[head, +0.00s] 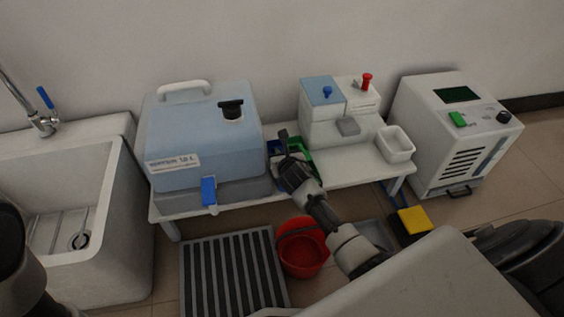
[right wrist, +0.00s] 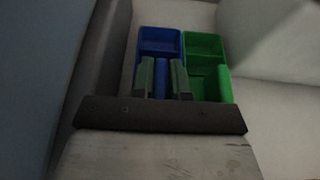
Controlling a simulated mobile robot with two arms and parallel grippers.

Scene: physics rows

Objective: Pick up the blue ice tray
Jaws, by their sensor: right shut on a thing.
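The blue ice tray (right wrist: 158,40) lies on the white bench in the right wrist view, left of a green tray (right wrist: 205,45) and close against it. My right gripper (right wrist: 162,78) is shut on the blue tray, with its two fingers either side of a blue part at the tray's near end. In the head view the right gripper (head: 284,143) reaches into the gap between the blue water box and the white machine. There it hides most of the blue tray (head: 272,147); part of the green tray (head: 307,170) shows beside it. My left gripper is out of view.
The water box (head: 205,130) stands close on the left of the trays, the white two-part machine (head: 335,125) on the right. A white open container (head: 396,143) sits at the bench's right end. A red bucket (head: 302,258) and a striped grate (head: 232,272) are on the floor in front.

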